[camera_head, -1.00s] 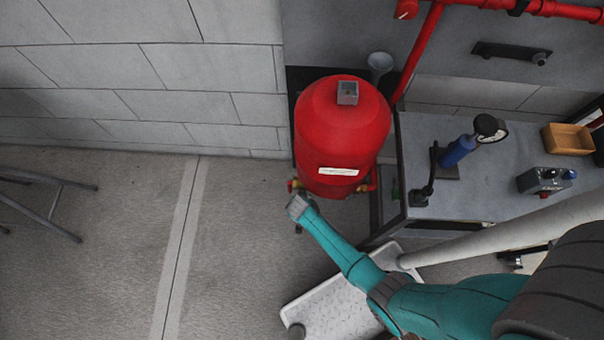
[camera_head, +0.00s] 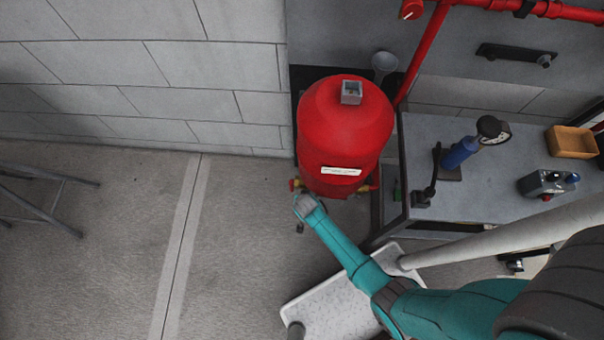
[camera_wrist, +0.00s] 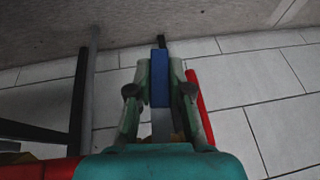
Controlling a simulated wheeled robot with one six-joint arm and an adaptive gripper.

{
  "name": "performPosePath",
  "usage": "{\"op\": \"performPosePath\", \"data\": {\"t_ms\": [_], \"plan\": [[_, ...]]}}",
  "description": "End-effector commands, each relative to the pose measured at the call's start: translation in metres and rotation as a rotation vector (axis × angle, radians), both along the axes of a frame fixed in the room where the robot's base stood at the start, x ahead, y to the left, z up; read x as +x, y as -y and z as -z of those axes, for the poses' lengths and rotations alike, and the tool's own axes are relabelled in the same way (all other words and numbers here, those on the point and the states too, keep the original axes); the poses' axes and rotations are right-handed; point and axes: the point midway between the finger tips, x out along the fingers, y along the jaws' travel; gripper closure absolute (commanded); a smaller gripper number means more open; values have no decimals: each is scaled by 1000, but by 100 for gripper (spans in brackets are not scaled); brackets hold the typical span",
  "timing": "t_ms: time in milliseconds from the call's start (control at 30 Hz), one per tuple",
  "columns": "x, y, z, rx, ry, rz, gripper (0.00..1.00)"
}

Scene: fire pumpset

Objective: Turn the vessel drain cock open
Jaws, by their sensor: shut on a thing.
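The red vessel (camera_head: 343,130) stands upright against the back wall, with brass and red fittings (camera_head: 295,185) low on its left side. My gripper (camera_wrist: 159,75) is at the vessel's lower front left; its fingers are hidden behind my wrist in the head view. In the wrist view its two green fingers are closed on a blue bar-shaped handle (camera_wrist: 160,86), which looks like the drain cock's lever. The cock's body is mostly hidden by my gripper, so its setting cannot be told.
A red bar (camera_wrist: 201,106) lies close beside the right finger. A grey bench (camera_head: 480,187) with a blue hand pump (camera_head: 461,151) and gauge stands right of the vessel. A white textured platform (camera_head: 335,305) is in front. Floor at left is clear up to a stand (camera_head: 45,205).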

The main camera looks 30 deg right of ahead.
Motion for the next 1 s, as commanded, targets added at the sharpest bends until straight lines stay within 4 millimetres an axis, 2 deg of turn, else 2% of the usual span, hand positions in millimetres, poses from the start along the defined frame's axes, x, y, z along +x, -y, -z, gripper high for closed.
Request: {"op": "performPosePath", "data": {"t_ms": [67,100,167,567,1000], "plan": [[-1,0,0,-1,-1,-1,100],[-1,0,0,-1,-1,-1,71],[-1,0,0,-1,-1,-1,56],[-2,-1,-3,-1,1,-1,55],[-22,-6,-51,0,0,-1,55]]}}
